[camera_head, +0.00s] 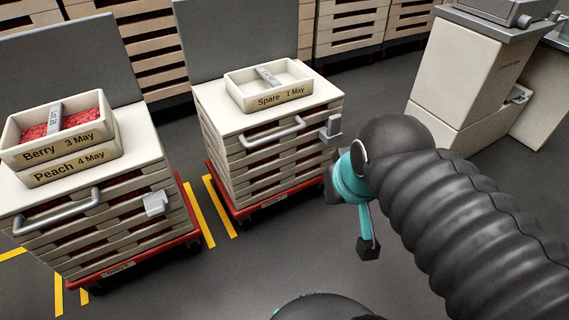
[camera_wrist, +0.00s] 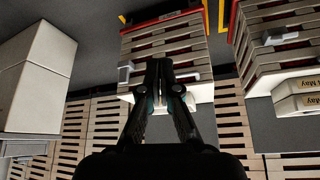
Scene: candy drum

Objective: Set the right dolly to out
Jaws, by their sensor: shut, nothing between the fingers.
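The right dolly (camera_head: 225,203) is a red wheeled base under a stack of pale slatted trays. It carries a silver bar handle (camera_head: 272,134) and, at its front right corner, a silver flag-like fitting (camera_head: 333,129) that stands up. A shallow box marked "Spare 1 May" (camera_head: 285,98) lies on top. My gripper (camera_head: 332,188) is just right of this stack in the head view, partly hidden by my wrist. In the upside-down wrist view, my gripper (camera_wrist: 162,66) is shut and empty in front of the stack (camera_wrist: 160,38), with the fitting (camera_wrist: 124,73) beside its fingertips. I cannot tell the exact gap.
A left dolly (camera_head: 90,280) holds a similar stack with Peach and Berry boxes (camera_head: 62,140) and a lower silver fitting (camera_head: 156,204). Yellow floor lines (camera_head: 219,207) run between the dollies. A pale cabinet (camera_head: 455,80) stands at the right. Open floor lies in front.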

